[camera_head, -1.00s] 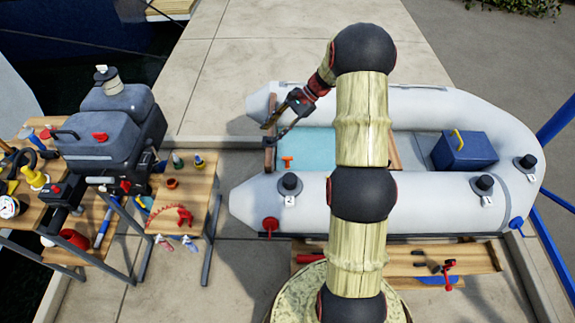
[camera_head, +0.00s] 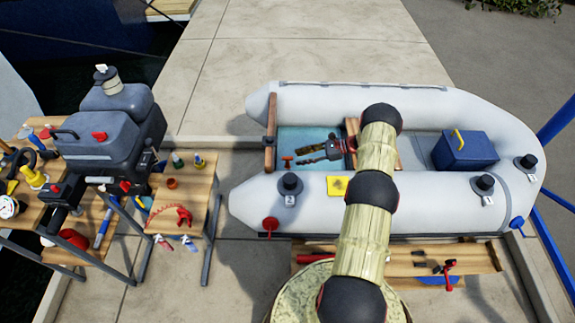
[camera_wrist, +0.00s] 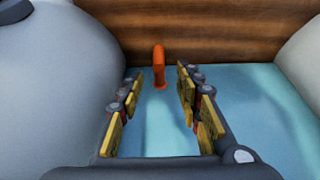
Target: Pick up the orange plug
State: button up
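The orange plug (camera_head: 287,160) stands upright on the pale blue floor of the inflatable boat, near the wooden transom. In the wrist view the orange plug (camera_wrist: 159,66) rises in front of the brown wooden board, ahead of the gap between my fingers. My gripper (camera_head: 299,156) is low inside the boat, to the right of the plug, with its fingers pointing left at it. In the wrist view my gripper (camera_wrist: 160,85) is open, with nothing between its fingers. The plug's base shows on the floor, just beyond the fingertips.
The boat's grey tube (camera_wrist: 60,80) rises close on the left in the wrist view, and the wooden transom (camera_wrist: 200,30) stands behind the plug. A wooden seat (camera_head: 352,128) and a blue cooler (camera_head: 465,150) are farther right in the boat. The floor around the plug is clear.

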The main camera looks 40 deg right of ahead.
aim_at(290, 160)
jog(key=b+x, duration=0.2)
jog(key=x, duration=0.5)
jog(key=shift+r, duration=0.1)
jog(key=shift+c, duration=0.5)
jog(key=c, duration=0.8)
grip_shut()
